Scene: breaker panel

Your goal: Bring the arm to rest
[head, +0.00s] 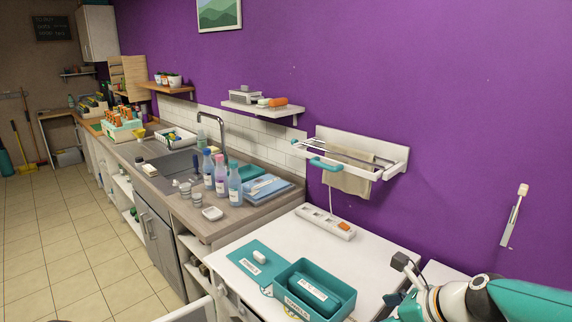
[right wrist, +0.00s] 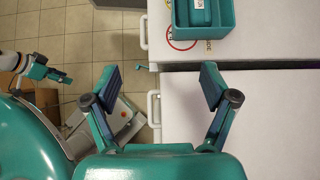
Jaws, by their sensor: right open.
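My right gripper (right wrist: 160,88) is open and empty in the right wrist view, its two fingers spread with dark pads. It hangs over the gap between white surfaces and the tiled floor, touching nothing that I can see. In the head view my right arm (head: 455,300) comes in at the lower right corner; its fingers are not clear there. A teal and grey part at the left of the right wrist view looks like my left gripper (right wrist: 42,71), small and too unclear to read its jaws.
A white worktop (head: 240,236) carries a teal bin (head: 282,292) holding a teal case, a teal mat (head: 245,268) and a power strip (head: 325,222). A towel rack (head: 385,172) juts from the purple wall above. A sink counter with bottles stands left. Tiled floor is open further left.

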